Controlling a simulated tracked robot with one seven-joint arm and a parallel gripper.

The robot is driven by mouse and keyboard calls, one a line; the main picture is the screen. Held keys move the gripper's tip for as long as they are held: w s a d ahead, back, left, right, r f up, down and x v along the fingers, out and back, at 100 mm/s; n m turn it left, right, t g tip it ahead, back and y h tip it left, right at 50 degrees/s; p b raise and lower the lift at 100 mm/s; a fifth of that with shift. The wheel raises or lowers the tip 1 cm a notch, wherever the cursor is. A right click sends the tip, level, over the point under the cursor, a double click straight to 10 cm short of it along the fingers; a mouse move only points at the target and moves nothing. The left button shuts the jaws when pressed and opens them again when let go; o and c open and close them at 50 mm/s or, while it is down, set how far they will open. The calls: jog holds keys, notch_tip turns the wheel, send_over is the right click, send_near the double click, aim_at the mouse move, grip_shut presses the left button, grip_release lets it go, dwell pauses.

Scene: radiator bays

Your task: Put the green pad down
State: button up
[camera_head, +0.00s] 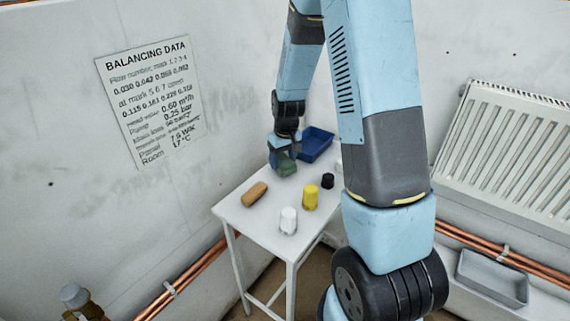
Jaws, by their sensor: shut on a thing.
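The green pad (287,168) is at the far side of the white table (264,228). My gripper (284,156) is shut on it, pointing down from above. The pad is at or just above the table top; I cannot tell whether it touches. The gripper's fingers partly cover the pad.
A blue tray (316,143) stands close behind and right of the pad. A tan block (254,194), a white knob (288,220), a yellow knob (310,197) and a black knob (327,181) stand on the table. A grey tray (493,277) lies at the right, below a radiator (510,150).

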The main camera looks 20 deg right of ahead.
aim_at(286, 164)
jog(key=shift+f, duration=1.1)
jog(key=o, duration=1.1)
jog(key=shift+f, duration=0.1)
jog(key=s+r+m+t, duration=0.1)
jog(key=s+r, duration=0.5)
jog(key=r, duration=0.7)
jog(key=s+r+t, duration=0.1)
jog(key=s+r, duration=0.5)
jog(key=r, duration=0.7)
jog(key=s+r, duration=0.2)
jog(key=s, duration=0.3)
jog(key=s+r+m+t, duration=0.1)
jog(key=s+r, duration=0.1)
jog(key=s, duration=0.3)
jog(key=s+r+t, duration=0.1)
jog(key=s+r, duration=0.2)
jog(key=s, duration=0.3)
jog(key=shift+d+m, duration=0.15)
jog(key=shift+m, duration=0.25)
